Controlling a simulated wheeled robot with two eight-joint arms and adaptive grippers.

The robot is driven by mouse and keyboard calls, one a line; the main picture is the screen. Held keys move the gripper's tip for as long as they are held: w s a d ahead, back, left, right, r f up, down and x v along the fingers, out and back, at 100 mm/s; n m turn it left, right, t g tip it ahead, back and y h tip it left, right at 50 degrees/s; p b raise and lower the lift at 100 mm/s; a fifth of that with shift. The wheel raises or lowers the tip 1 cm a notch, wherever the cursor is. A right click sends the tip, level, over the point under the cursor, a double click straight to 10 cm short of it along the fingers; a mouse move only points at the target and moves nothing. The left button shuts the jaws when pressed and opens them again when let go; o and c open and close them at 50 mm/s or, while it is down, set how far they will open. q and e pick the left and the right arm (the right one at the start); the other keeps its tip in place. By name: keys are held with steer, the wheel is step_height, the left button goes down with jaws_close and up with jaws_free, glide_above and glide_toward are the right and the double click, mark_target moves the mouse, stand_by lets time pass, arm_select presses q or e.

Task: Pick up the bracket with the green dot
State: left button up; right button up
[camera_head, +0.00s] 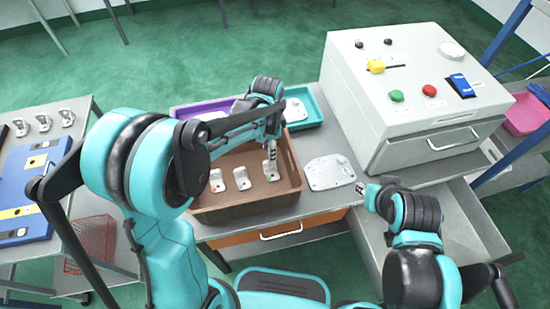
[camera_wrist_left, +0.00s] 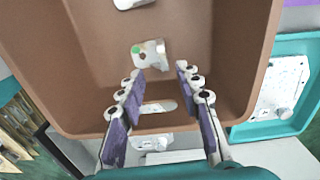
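The bracket with the green dot (camera_wrist_left: 150,55) lies in the brown tray (camera_wrist_left: 240,60) in the left wrist view, just beyond my fingertips. In the head view it appears to be the rightmost bracket (camera_head: 269,169) of the row in the brown tray (camera_head: 245,208). My left gripper (camera_head: 271,150) is over the tray's right part, close above that bracket. In the left wrist view my left gripper (camera_wrist_left: 160,75) has its fingers apart with nothing held between them. My right gripper (camera_head: 368,192) hangs right of the tray; its finger opening is too small to read.
Two other brackets (camera_head: 217,181) (camera_head: 241,178) stand left in the tray. A flat casting (camera_head: 330,172) lies on the table right of it. A teal tray (camera_head: 312,108) and purple tray (camera_head: 190,108) sit behind. A grey control box (camera_head: 415,100) stands at right.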

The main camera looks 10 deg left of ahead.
mark_target(271, 171)
arm_select(q)
step_height(271, 171, down, 3)
steer(key=shift+r+b, duration=0.1)
steer(key=shift+b, duration=0.45)
steer(key=f, duration=0.1)
steer(key=f+b, duration=0.1)
steer(key=f, duration=0.1)
steer(key=f+b, duration=0.1)
steer(key=f, duration=0.1)
steer(key=shift+w+a, duration=0.1)
steer(key=shift+w, duration=0.15)
jaws_close()
